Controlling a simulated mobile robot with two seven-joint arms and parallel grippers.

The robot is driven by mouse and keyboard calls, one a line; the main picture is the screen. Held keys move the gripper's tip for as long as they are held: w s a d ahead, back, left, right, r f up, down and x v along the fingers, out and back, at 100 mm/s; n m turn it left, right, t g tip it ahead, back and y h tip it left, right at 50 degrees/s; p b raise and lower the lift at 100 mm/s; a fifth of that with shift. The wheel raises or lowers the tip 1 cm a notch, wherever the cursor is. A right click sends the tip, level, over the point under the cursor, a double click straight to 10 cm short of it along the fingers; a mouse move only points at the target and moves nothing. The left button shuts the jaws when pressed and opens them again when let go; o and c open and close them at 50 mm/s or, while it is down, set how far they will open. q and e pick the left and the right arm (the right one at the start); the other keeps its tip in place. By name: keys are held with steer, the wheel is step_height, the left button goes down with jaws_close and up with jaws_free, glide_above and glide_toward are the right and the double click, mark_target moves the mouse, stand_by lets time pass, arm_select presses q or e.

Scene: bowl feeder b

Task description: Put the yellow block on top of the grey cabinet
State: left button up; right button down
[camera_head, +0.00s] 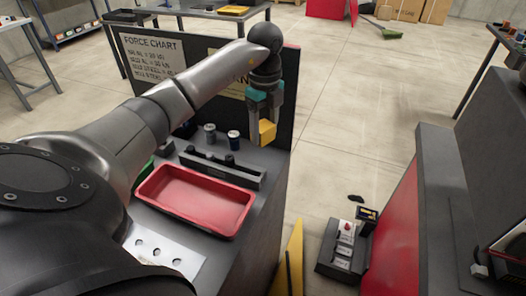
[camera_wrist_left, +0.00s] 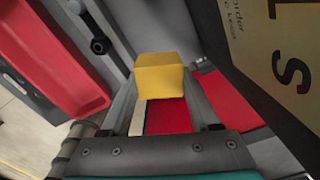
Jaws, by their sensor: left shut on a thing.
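The yellow block (camera_head: 267,132) is between the fingertips of my left gripper (camera_head: 264,112), which is shut on it. The block is held in the air at the right edge of the grey bench, in front of the dark sign panel. It also shows in the left wrist view (camera_wrist_left: 160,76), at the ends of the two fingers. A grey-topped unit with a red side (camera_head: 440,160) stands at the right, well apart from the block. I cannot tell for sure whether it is the grey cabinet. My right gripper is not in view.
A red tray (camera_head: 238,232) lies on the bench, with a dark grey holder (camera_head: 240,180) and small cylinders (camera_head: 234,140) behind it. The sign panel (camera_head: 290,75) rises behind them. A small dark device (camera_head: 345,250) stands low between the bench and the red-sided unit.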

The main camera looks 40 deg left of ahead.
mark_target(265, 142)
arm_select(q)
step_height(265, 142, down, 4)
steer(key=shift+r+b, duration=0.25)
steer(key=shift+b, duration=0.05)
steer(key=shift+f, duration=0.45)
step_height(265, 142, down, 4)
steer(key=shift+r+b, duration=0.2)
steer(key=shift+b, duration=0.4)
steer(key=shift+f, duration=0.25)
steer(key=shift+r, duration=0.1)
steer(key=shift+f, duration=0.2)
steer(key=o, duration=1.2)
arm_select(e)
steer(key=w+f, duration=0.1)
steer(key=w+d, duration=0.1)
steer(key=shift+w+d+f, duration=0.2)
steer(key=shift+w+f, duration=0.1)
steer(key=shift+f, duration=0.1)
arm_select(q)
steer(key=shift+r, duration=0.1)
